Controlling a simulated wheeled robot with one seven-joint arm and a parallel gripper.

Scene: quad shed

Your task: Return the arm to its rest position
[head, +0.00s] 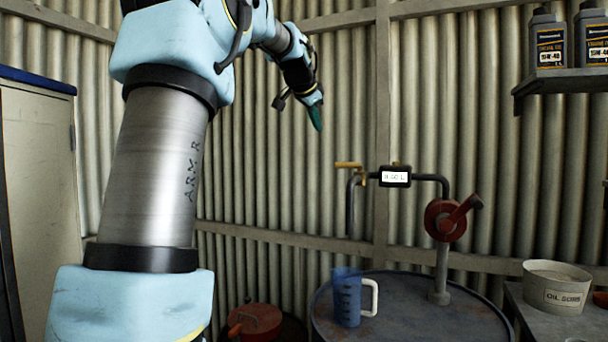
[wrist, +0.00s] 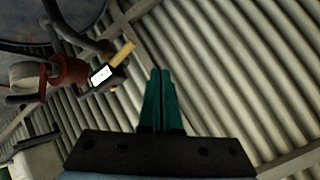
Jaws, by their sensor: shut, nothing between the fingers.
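My arm rises at the left of the head view and bends over to the right. My gripper (head: 316,118) hangs in the air at its end, tilted downward, in front of the corrugated wall and above the drum's left side. In the wrist view my gripper (wrist: 161,72) shows its two green fingers side by side, shut with nothing between them. It touches nothing that I can see.
A blue measuring jug (head: 347,300) with a white handle stands on the drum (head: 410,318). Above are a tap with a yellow lever (head: 348,165), a meter (head: 395,176) and a red pump (head: 446,218). A cabinet (head: 40,180) stands left. The shelf (head: 565,82) holds oil bottles.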

